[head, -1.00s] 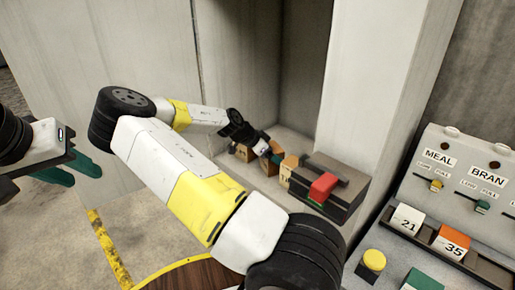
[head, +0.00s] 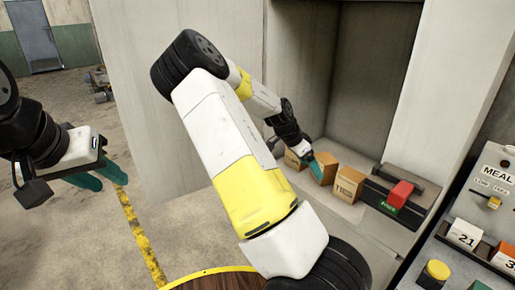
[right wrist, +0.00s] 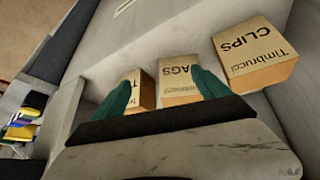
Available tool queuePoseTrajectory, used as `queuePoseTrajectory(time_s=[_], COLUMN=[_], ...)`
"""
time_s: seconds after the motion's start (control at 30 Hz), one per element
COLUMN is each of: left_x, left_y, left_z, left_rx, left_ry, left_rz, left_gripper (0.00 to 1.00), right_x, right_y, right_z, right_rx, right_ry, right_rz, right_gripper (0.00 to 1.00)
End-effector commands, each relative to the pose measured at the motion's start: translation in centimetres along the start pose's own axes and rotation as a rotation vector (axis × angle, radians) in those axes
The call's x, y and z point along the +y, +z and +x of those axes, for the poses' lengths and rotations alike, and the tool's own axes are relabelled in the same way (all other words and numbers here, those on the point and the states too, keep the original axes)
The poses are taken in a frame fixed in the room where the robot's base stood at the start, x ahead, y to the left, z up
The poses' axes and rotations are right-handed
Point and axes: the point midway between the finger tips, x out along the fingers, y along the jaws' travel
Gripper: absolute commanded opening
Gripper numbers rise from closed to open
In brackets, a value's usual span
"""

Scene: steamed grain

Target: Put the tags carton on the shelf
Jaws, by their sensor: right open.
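The tags carton (right wrist: 180,80) is a tan box, its label partly hidden and reading "AGS", standing in the recess between two similar cartons. It is the middle one in the head view (head: 323,168). My right gripper (right wrist: 160,77) is open, its teal fingers on either side of the tags carton's near end in the wrist view; contact cannot be told. In the head view my right gripper (head: 308,155) is at the cartons, partly hidden by its wrist. My left gripper (head: 100,178) is open and empty at the left, away from the cartons.
The clips carton (right wrist: 258,55) stands to one side, and a carton marked "TIES" (head: 348,184) to the other, partly behind a finger. A dark box with a red block (head: 400,194) sits right of them. Recess walls and a control panel (head: 470,215) border the right.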

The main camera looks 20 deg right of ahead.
Motion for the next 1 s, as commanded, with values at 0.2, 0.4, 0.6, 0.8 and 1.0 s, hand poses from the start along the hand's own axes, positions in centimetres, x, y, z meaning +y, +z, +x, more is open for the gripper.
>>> queuePoseTrajectory(time_s=[0.2, 0.4, 0.6, 0.8, 1.0], left_x=[0.0, 0.0, 0.0, 0.0, 0.0], left_y=[0.0, 0.0, 0.0, 0.0, 0.0], left_z=[0.0, 0.0, 0.0, 0.0, 0.0], left_rx=[0.000, 0.000, 0.000, 0.000, 0.000], left_ry=[0.000, 0.000, 0.000, 0.000, 0.000], left_rz=[0.000, 0.000, 0.000, 0.000, 0.000], left_gripper=[0.36, 0.36, 0.36, 0.36, 0.36], right_x=[3.0, 5.3, 8.8, 14.2, 19.3], right_y=[6.7, 10.6, 12.0, 12.1, 12.1], right_z=[-3.3, -10.5, -19.1, -26.5, -30.4], right_rx=[-0.352, -0.547, -0.582, -0.441, -0.202], right_ry=[-0.103, -0.314, -0.585, -0.838, -0.975], right_rz=[-0.195, -0.430, -0.695, -0.967, -1.188], right_gripper=[0.86, 0.86, 0.86, 0.86, 0.86])
